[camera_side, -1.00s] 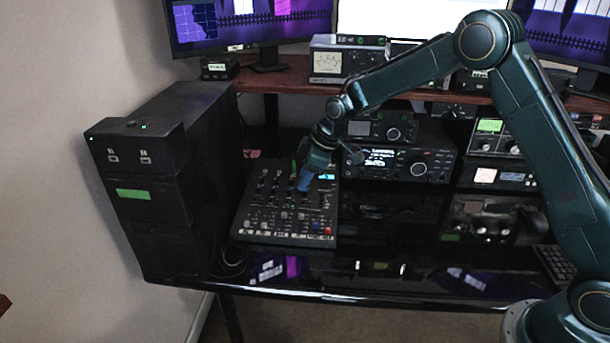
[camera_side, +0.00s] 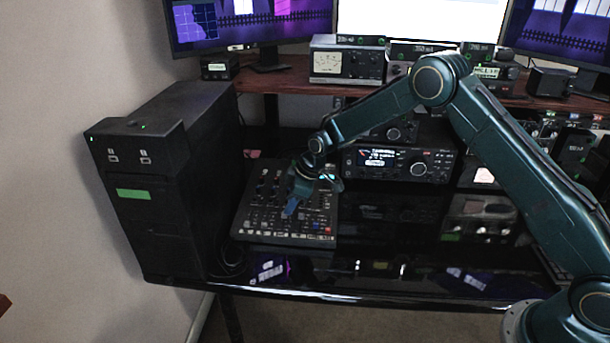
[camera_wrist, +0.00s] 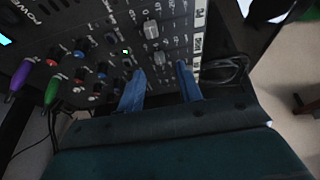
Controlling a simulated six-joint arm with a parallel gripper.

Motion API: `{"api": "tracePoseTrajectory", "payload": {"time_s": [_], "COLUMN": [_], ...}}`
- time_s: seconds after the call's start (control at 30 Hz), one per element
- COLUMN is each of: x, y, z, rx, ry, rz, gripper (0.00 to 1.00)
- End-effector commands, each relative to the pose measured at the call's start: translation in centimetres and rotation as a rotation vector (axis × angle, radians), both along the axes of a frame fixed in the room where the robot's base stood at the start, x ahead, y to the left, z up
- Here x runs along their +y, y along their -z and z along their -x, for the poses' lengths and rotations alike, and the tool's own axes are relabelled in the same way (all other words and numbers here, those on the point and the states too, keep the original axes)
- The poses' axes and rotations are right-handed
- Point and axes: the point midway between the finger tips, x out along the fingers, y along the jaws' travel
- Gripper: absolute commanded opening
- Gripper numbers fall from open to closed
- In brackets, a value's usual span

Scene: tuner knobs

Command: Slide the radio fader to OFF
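The black mixer panel (camera_side: 262,225) lies on the desk; its rows of knobs and grey fader caps face up. In the wrist view the mixer (camera_wrist: 112,55) fills the upper left. One grey fader cap (camera_wrist: 160,58) is just past the gap between my fingertips, and another cap (camera_wrist: 152,30) is farther off. I cannot read which is the radio fader or where OFF is marked. My gripper (camera_side: 290,211) is low over the mixer's front half. In the wrist view its blue fingers (camera_wrist: 160,68) stand apart, with nothing clearly held. Contact with a cap cannot be told.
Purple (camera_wrist: 16,80) and green (camera_wrist: 52,90) plugs stand up from the mixer's far part. A black tower (camera_side: 165,215) stands close to the left. Radios (camera_side: 395,164) sit behind right. A coiled cable (camera_side: 230,258) lies at the mixer's front left corner. The glossy desk front (camera_side: 360,285) is mostly clear.

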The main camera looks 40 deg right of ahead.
Motion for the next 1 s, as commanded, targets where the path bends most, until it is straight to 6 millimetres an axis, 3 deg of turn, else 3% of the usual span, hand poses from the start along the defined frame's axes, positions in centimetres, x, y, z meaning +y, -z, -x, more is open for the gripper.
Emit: {"api": "tracePoseTrajectory", "payload": {"time_s": [0.3, 0.77, 0.93, 1.0], "x": [0.6, 0.8, 0.8, 0.8], "y": [3.0, 3.7, 3.7, 3.7], "z": [-1.0, -1.3, -1.3, -1.3], "rx": [0.002, 0.001, 0.001, 0.001], "ry": [0.001, 0.000, 0.000, 0.000], "rz": [0.000, 0.001, 0.001, 0.001], "gripper": [0.35, 0.35, 0.04, 0.00]}}
